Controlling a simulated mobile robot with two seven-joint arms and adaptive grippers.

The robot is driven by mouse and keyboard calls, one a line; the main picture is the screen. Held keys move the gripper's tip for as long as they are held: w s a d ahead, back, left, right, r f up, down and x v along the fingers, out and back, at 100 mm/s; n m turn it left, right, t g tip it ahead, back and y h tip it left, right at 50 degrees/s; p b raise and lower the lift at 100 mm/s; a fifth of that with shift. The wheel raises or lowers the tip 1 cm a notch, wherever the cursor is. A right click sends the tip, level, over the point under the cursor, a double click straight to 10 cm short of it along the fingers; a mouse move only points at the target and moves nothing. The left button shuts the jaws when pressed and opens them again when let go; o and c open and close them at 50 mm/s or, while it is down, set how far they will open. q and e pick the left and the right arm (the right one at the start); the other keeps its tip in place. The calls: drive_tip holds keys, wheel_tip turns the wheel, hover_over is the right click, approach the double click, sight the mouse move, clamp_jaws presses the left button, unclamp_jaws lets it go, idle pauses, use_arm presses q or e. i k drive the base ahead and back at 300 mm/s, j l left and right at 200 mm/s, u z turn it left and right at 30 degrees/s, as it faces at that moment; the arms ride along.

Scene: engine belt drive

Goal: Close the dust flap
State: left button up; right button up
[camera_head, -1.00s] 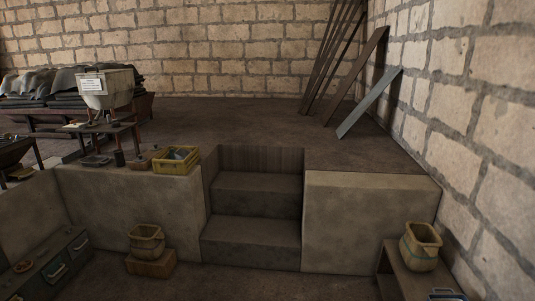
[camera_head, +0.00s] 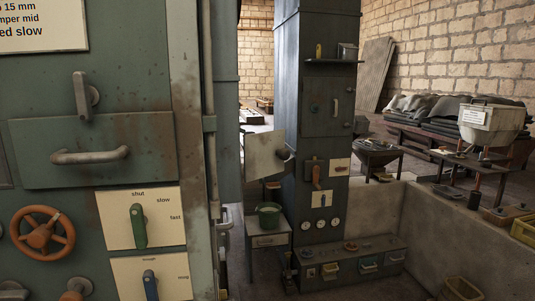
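No part in view is labelled as the dust flap, and I cannot tell which one it is. A pale square panel (camera_head: 264,155) juts out to the left of the dark column (camera_head: 325,135), beside a dark knob. A closed-looking dark door (camera_head: 322,108) with an upright handle is on the column above. On the near green cabinet (camera_head: 140,75) at the left is a wide panel (camera_head: 90,175) with a horizontal bar handle (camera_head: 90,156), and a grey lever handle (camera_head: 86,97) stands above it. Neither of my grippers is in view.
The near cabinet carries an orange handwheel (camera_head: 43,232) and a green lever (camera_head: 138,226) on a shut-slow-fast plate. A low drawer bench (camera_head: 345,262) stands before the column. A low wall (camera_head: 460,230) and a table (camera_head: 470,160) are at the right.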

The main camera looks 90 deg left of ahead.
sight(265, 154)
drive_tip(key=u, duration=2.7)
drive_tip(key=l, duration=0.2)
drive_tip(key=i+z, duration=0.05)
